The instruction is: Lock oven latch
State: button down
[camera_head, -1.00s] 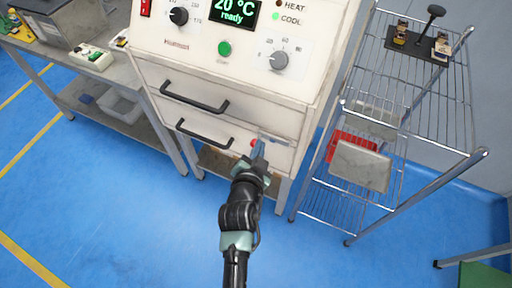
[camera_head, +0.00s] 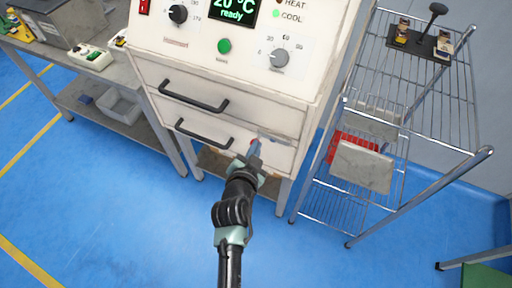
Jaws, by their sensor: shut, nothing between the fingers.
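The oven (camera_head: 240,75) is a cream cabinet with a green display reading 20 °C ready, and a lit COOL lamp. Two black bar handles show on its front, an upper one (camera_head: 193,96) and a lower one (camera_head: 204,134). The latch (camera_head: 272,138) looks like a small metal piece at the lower right of the front, with a bit of red beside it. My gripper (camera_head: 255,148) is shut and empty, with its tips at or just in front of this latch. The gripper partly hides the latch, and I cannot tell whether they touch.
A wire rack trolley (camera_head: 383,115) stands close on the right, with a grey slab (camera_head: 362,166) and a red bin (camera_head: 350,148) on it. A grey workbench (camera_head: 125,75) stands on the left. The blue floor in front is clear.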

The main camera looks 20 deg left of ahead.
jog(key=shift+a+f+n+h+b, duration=0.2)
jog(key=shift+n+h+b, duration=0.2)
jog(key=shift+b, duration=0.2)
jog(key=shift+a+f+n+t+h+b, duration=0.15)
jog(key=shift+f+n+h+b, duration=0.7)
jog(key=shift+n+h+b, duration=0.85)
jog(key=shift+d+f+n+t+h+b, duration=0.15)
jog(key=shift+f+n+h+b, duration=0.85)
jog(key=shift+n+b, duration=1.05)
jog(key=shift+a+f+n+t+h+b, duration=0.2)
jog(key=shift+f+n+h+b, duration=0.5)
jog(key=shift+n+h+b, duration=1.2)
jog(key=shift+d+m+y+b, duration=0.1)
jog(key=shift+m+y+b, duration=0.15)
jog(key=shift+y+b, duration=0.05)
jog(key=shift+r, duration=0.1)
